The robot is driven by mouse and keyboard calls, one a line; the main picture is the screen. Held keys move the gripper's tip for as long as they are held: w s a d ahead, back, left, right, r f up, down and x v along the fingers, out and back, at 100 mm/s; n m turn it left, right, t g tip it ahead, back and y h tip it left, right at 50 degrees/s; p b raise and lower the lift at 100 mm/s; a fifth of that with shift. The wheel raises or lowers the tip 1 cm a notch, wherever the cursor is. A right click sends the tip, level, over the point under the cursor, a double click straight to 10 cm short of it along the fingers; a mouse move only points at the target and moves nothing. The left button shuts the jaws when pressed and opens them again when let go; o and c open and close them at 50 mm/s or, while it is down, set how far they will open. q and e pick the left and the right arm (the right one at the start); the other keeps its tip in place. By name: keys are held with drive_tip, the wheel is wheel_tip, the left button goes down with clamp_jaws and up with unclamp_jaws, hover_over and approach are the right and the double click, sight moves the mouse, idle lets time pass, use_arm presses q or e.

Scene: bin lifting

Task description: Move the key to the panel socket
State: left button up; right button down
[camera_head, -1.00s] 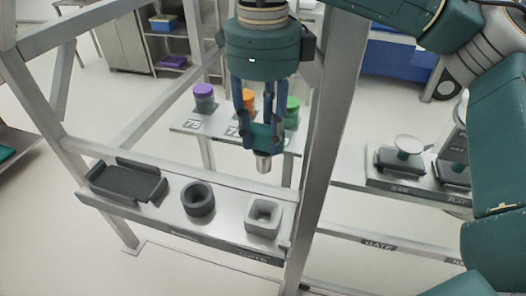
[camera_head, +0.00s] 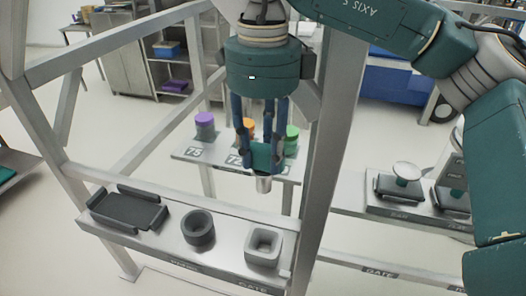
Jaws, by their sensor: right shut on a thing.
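My right gripper (camera_head: 262,162) points down in the upper middle of the head view. It is shut on the key, a teal block with a silver metal tip (camera_head: 263,184) below the fingers. The key hangs upright in the air, and its tip appears above the light grey square socket (camera_head: 263,246) in the picture. A dark round socket (camera_head: 198,228) and a dark rectangular cradle (camera_head: 127,208) stand on the same shelf to the left. I cannot tell which of these is the panel socket. My left gripper is not in view.
The metal shelf (camera_head: 225,262) sits within a frame whose thick post (camera_head: 335,130) rises right of the gripper. Purple (camera_head: 204,120), orange and green-topped cylinders stand on a shelf behind. Scale-like devices (camera_head: 405,185) stand at right.

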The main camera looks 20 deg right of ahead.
drive_tip(key=shift+r+p, duration=1.1)
drive_tip(key=shift+r, duration=0.7)
